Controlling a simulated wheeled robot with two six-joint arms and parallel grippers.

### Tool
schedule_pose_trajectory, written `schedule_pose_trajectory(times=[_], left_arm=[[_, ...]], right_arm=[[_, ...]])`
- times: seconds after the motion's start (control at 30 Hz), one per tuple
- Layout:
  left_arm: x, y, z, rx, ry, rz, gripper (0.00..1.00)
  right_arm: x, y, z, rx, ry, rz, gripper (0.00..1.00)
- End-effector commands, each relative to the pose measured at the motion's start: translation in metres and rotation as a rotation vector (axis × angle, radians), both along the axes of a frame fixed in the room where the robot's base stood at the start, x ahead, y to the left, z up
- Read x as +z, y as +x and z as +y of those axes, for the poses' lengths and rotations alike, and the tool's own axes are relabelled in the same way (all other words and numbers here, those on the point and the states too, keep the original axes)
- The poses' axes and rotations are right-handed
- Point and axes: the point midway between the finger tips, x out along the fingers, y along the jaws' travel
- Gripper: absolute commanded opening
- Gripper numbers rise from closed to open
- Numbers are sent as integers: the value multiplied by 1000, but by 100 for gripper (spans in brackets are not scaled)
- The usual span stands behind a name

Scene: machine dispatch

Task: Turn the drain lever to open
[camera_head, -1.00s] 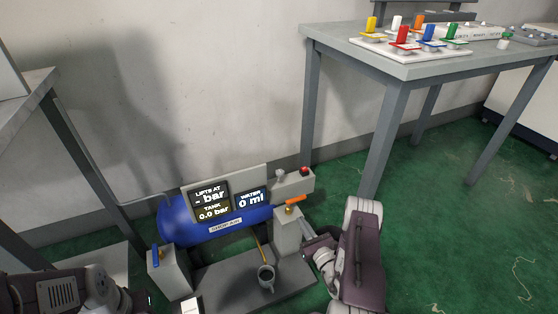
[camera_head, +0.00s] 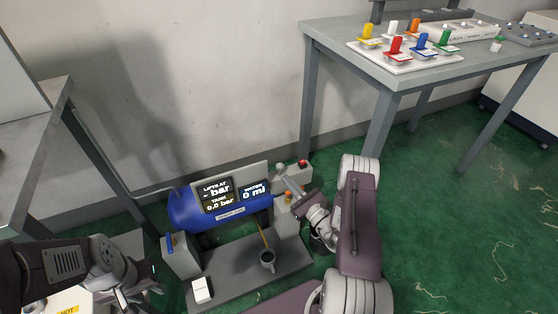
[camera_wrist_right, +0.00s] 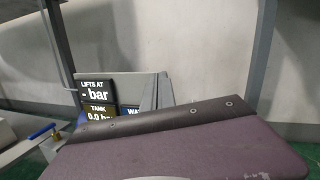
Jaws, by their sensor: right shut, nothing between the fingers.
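A blue tank (camera_head: 205,208) with a display panel stands low by the wall. I cannot read which lever is the drain.
A dark cup (camera_head: 267,259) stands on the grey base plate (camera_head: 240,285) under a thin brass tube (camera_head: 263,235). A red button (camera_head: 303,163) is close behind my right gripper. Table legs (camera_head: 383,128) flank the tank. Green floor to the right is clear.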

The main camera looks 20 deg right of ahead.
Motion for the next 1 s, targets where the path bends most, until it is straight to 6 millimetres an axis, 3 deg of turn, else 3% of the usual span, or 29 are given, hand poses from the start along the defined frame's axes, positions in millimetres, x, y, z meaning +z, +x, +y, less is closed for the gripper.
schedule_pose_trajectory(times=[0.03, 0.1, 0.3, 0.47, 0.77, 0.87, 0.97, 1.0], left_arm=[[10, 0, 0, 0, 0, 0, 36], [16, 0, 0, 0, 0, 0, 36], [28, 0, 0, 0, 0, 0, 36], [31, 0, 0, 0, 0, 0, 36], [31, 0, 0, 0, 0, 0, 36], [31, 0, 0, 0, 0, 0, 36], [31, 0, 0, 0, 0, 0, 36], [31, 0, 0, 0, 0, 0, 36]], right_arm=[[17, 3, 4, 17, -7, -11, 0], [32, 6, 10, 37, -17, -27, 0], [63, 13, 23, 85, -36, -61, 0], [73, 15, 28, 102, -43, -72, 0], [73, 15, 29, 104, -44, -73, 0], [78, 18, 39, 131, -49, -83, 0], [125, 34, 66, 204, -106, -177, 0], [154, 38, 84, 249, -134, -230, 0]])
